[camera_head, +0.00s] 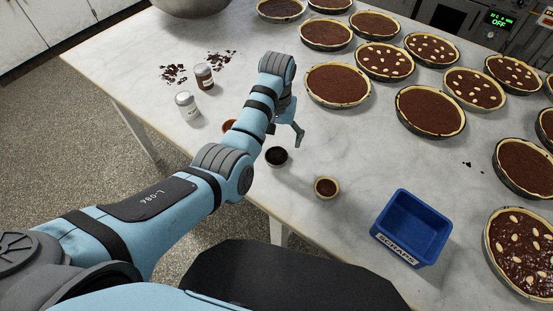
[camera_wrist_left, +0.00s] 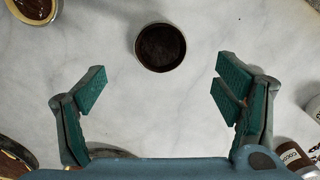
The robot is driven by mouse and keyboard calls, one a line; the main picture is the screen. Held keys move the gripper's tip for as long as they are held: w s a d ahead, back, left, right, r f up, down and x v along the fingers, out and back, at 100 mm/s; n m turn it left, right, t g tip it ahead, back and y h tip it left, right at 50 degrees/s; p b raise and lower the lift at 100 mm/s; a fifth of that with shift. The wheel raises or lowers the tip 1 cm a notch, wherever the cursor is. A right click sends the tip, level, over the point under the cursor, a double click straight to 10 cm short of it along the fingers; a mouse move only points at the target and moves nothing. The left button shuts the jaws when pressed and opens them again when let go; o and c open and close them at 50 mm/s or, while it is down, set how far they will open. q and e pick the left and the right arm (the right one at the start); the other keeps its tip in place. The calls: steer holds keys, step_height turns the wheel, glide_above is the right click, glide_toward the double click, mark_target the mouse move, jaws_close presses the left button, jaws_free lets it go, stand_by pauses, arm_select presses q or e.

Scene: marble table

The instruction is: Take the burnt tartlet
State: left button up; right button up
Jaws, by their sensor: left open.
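The burnt tartlet (camera_head: 277,157), small and round with a blackened rim and dark top, lies on the marble table near its front edge. It also shows in the left wrist view (camera_wrist_left: 161,47), at the upper middle. My left gripper (camera_head: 286,128) is just beyond it in the head view, apart from it. In the left wrist view its two green-padded fingers (camera_wrist_left: 162,92) are wide open with nothing between them. A tartlet with a pale golden rim (camera_head: 326,187) lies to the right of the burnt one. A brown tartlet (camera_head: 229,126) is partly hidden behind my left arm. My right gripper is not visible.
A blue scraps bin (camera_head: 412,228) stands at the front right. Several large chocolate tarts (camera_head: 337,85) fill the back and right. Two small jars (camera_head: 187,105) and dark shavings (camera_head: 222,60) are left of my arm. Bare marble surrounds the burnt tartlet.

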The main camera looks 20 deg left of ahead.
mark_target(276, 157)
arm_select(q)
step_height(276, 157, down, 7)
steer(key=shift+s+f+b, duration=0.1)
steer(key=shift+b, duration=0.4)
steer(key=shift+c, duration=0.6)
steer(key=c, duration=1.2)
